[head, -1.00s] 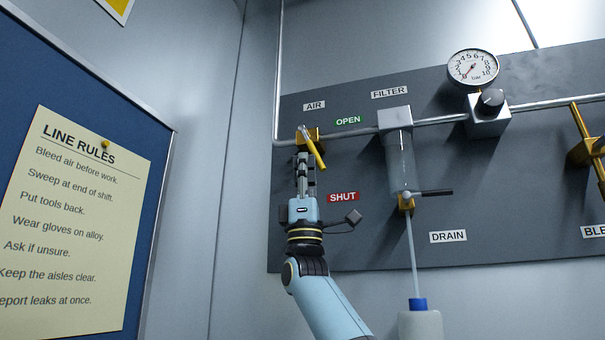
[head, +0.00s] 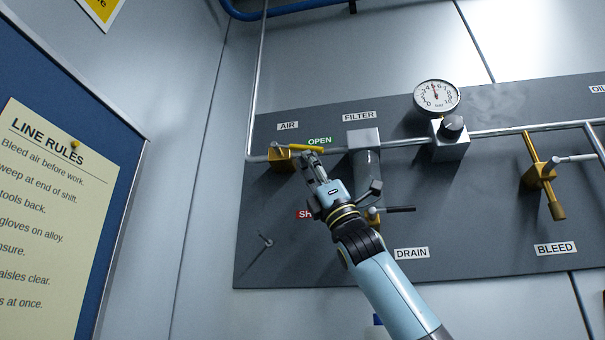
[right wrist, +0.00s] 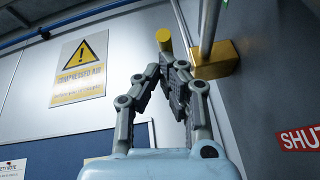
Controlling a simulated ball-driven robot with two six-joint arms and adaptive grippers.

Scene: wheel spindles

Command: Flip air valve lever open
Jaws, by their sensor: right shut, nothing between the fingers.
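The air valve is a brass block (head: 281,160) on the pipe at the panel's left, under the AIR label. Its yellow lever (head: 306,148) lies nearly level along the pipe, just below the green OPEN label (head: 319,141). My right gripper (head: 310,158) is shut and empty just under the lever; whether they touch cannot be told. In the right wrist view the lever's yellow end (right wrist: 163,40) shows just beyond the closed fingers (right wrist: 174,72), with the valve block (right wrist: 214,61) to the right. The red SHUT label (head: 304,214) is partly hidden by my right arm. My left gripper is not in view.
A gauge (head: 436,98) has its needle pointing about straight up. The filter (head: 363,140) stands close to the right of my gripper. The drain valve (head: 372,217) is partly behind my arm. The bleed valve (head: 540,176) is farther right.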

